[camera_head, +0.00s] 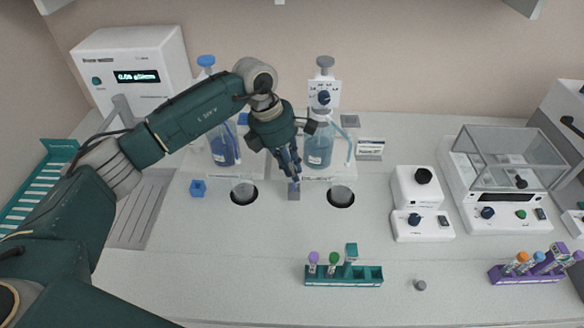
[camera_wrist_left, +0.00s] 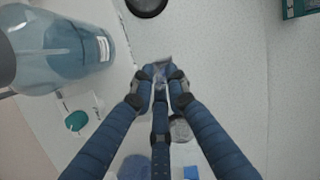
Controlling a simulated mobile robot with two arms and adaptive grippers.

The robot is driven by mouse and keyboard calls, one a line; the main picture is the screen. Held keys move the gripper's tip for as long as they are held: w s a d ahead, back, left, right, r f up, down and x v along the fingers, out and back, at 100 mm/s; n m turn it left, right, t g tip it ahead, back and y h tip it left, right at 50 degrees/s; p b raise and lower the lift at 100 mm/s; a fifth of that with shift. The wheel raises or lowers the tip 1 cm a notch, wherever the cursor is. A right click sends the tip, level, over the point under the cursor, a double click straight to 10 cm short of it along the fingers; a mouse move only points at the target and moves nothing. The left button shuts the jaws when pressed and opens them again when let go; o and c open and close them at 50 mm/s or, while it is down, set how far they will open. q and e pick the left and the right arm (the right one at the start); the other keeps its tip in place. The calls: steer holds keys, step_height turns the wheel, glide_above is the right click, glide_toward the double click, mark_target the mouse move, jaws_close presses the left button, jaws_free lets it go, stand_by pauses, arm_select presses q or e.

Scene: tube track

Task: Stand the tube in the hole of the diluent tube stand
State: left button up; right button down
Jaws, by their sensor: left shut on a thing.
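My right gripper is not in view.
A blue bottle (camera_head: 318,150) stands close behind the gripper. A green rack (camera_head: 343,276) holding tubes is in front. The counter between is clear.

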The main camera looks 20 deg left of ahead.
arm_select(q)
steer(key=shift+f, duration=0.4)
steer(key=o, duration=0.9)
steer(key=shift+c, duration=0.2)
steer(key=v, duration=1.2)
